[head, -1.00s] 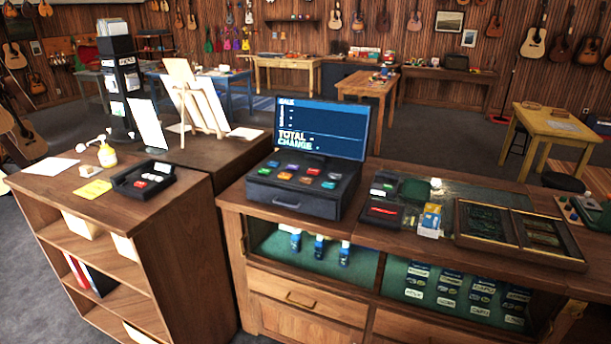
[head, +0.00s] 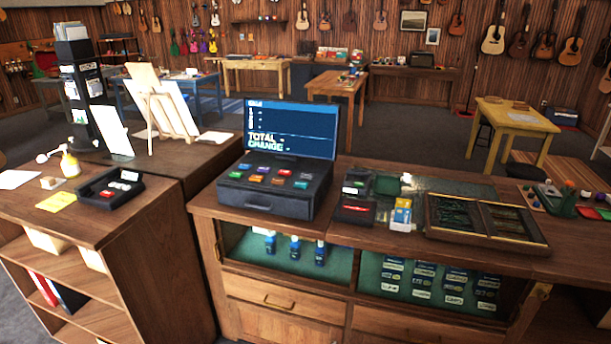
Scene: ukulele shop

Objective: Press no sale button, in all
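A dark cash register (head: 275,183) stands on the wooden counter near the middle of the head view. Its blue screen (head: 291,128) shows the words TOTAL and CHANGE. Several coloured buttons (head: 277,177) sit in two rows on its sloped top: blue, green, purple, red, orange and grey ones. Their labels are too small to read, so I cannot tell which is the no sale button. Neither of my grippers is in view.
A black tray (head: 110,190) and a yellow note (head: 56,202) lie on the left shelf unit's top. A card terminal (head: 355,209), a small box of packets (head: 401,214) and a framed display case (head: 485,219) stand right of the register. Dark floor lies behind the counter.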

